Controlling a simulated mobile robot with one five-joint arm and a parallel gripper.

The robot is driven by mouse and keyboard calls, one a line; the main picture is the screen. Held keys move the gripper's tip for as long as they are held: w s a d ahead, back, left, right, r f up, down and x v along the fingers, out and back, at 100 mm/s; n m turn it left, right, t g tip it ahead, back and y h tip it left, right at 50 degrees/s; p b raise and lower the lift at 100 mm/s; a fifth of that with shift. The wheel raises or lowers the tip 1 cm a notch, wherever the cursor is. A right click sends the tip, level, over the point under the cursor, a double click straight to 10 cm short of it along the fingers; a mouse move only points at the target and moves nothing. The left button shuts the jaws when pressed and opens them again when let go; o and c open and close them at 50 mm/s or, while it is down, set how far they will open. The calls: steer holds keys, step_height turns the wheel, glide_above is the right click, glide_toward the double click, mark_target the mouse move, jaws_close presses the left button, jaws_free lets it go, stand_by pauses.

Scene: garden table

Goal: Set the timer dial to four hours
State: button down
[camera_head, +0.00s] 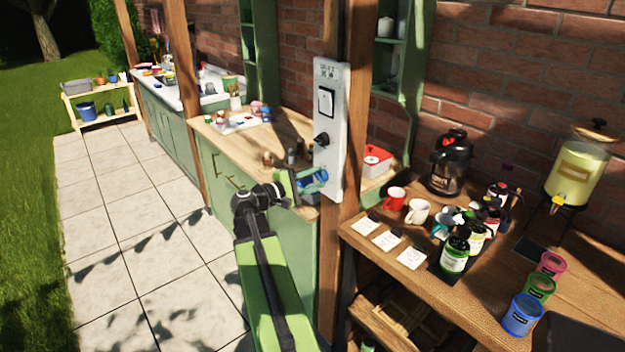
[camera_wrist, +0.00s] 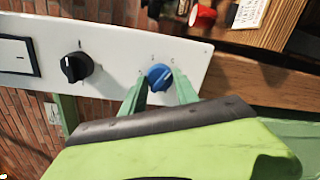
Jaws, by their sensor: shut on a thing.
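A white control panel (camera_head: 327,165) is fixed upright on a wooden post. It carries a switch (camera_head: 325,101), a black knob (camera_head: 321,139) and, lower down, a blue dial. In the wrist view the blue dial (camera_wrist: 158,76) sits on the panel (camera_wrist: 122,82), with small marks around it too small to read. My gripper (camera_wrist: 160,82) has its two green fingers on either side of the blue dial and is shut on it. In the head view my gripper (camera_head: 305,184) is at the panel's lower part and mostly hides the dial. The black knob (camera_wrist: 77,67) stands apart from the fingers.
A wooden table at right holds a red mug (camera_head: 395,199), a cream mug (camera_head: 417,211), bottles, cards and a drink dispenser (camera_head: 578,178). A green counter with a wooden top (camera_head: 237,146) stands behind the post. The paved path (camera_head: 110,215) at left is clear.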

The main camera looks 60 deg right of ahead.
steer(key=m, duration=0.5)
steer(key=m+t, duration=0.1)
steer(key=m, duration=0.5)
steer(key=shift+d+r+h, duration=0.1)
steer(key=shift+h, duration=0.3)
stand_by(0.4)
steer(key=c, duration=0.9)
jaws_free()
steer(key=shift+c, duration=0.2)
steer(key=v, duration=1.7)
steer(key=shift+a+r+p, duration=0.1)
steer(key=shift+a+p, duration=0.15)
steer(key=shift+p, duration=0.15)
